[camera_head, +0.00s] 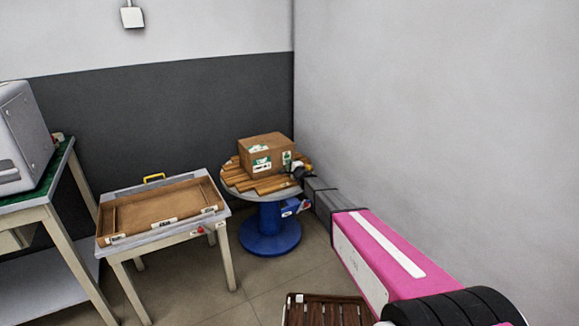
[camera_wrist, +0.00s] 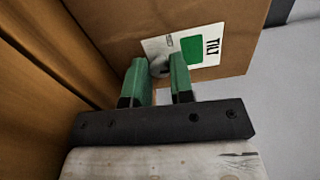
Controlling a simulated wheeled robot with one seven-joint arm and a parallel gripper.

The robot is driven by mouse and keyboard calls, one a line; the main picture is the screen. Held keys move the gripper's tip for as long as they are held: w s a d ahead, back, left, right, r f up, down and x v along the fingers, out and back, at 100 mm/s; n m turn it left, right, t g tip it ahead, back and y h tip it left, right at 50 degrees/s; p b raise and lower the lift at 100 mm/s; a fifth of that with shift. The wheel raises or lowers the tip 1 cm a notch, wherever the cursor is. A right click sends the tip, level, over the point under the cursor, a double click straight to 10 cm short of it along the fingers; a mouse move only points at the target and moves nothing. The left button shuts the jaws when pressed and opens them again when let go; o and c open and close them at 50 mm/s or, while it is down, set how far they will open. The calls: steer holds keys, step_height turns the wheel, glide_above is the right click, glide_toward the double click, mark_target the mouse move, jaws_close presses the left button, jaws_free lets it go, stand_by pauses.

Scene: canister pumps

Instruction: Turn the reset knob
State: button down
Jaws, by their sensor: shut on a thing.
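A small grey round knob (camera_wrist: 158,69) sits on the side of a cardboard box, beside a white label (camera_wrist: 195,50) with a green patch and the word TILT. My gripper (camera_wrist: 159,78) has its two green fingers on either side of the knob, shut on it. The fingers hide parts of the knob, and I cannot tell its turn angle. In the head view, my gripper (camera_head: 298,171) meets the right side of the cardboard box (camera_head: 265,153), and the knob cannot be made out there.
The box rests on wooden slats (camera_head: 243,181) on a round table with a blue pedestal (camera_head: 270,232). Left of it stands a table with a shallow brown tray (camera_head: 160,207). A grey wall (camera_head: 430,100) is close on the right. A slatted brown item (camera_head: 325,310) is below my arm.

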steer(key=shift+n, duration=0.5)
steer(key=c, duration=1)
jaws_free()
steer(key=v, duration=1.1)
steer(key=shift+w, duration=0.1)
